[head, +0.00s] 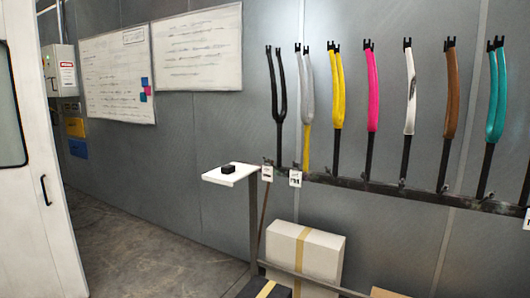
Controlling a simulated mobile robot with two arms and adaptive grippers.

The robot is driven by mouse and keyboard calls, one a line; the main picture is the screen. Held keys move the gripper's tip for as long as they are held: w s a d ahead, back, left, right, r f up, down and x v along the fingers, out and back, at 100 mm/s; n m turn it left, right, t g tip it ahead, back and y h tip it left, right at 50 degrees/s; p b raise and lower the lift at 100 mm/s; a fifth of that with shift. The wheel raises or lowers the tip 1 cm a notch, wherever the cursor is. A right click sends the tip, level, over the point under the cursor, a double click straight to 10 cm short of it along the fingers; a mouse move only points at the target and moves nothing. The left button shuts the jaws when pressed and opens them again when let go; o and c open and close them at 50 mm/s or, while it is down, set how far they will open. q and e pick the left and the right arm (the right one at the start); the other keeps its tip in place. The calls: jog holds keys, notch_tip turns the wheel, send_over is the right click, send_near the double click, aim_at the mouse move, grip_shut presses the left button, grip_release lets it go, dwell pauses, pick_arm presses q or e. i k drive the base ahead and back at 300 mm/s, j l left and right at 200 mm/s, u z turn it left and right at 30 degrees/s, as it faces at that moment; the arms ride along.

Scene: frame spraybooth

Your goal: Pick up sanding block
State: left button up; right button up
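A small black block (228,169), which looks like the sanding block, lies on a small white shelf (238,179) left of the middle of the head view. The shelf stands out from the left end of a dark rack rail, on a thin grey post. The block sits near the middle of the shelf top with nothing else beside it. Neither of my grippers shows in the head view.
Several coloured bicycle forks, one of them yellow (337,90), stand on a dark rail (400,193) along the grey wall. A taped cardboard box (305,250) stands below. A white door (35,170) is at left. The concrete floor (160,250) between is clear.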

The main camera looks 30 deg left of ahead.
aim_at(230, 169)
jog(key=i+j+z, duration=0.15)
jog(key=j, duration=0.7)
jog(key=i+j+z, duration=0.2)
jog(key=j, duration=0.65)
jog(key=j+z, duration=0.15)
jog(key=j, duration=0.7)
jog(key=i, duration=0.05)
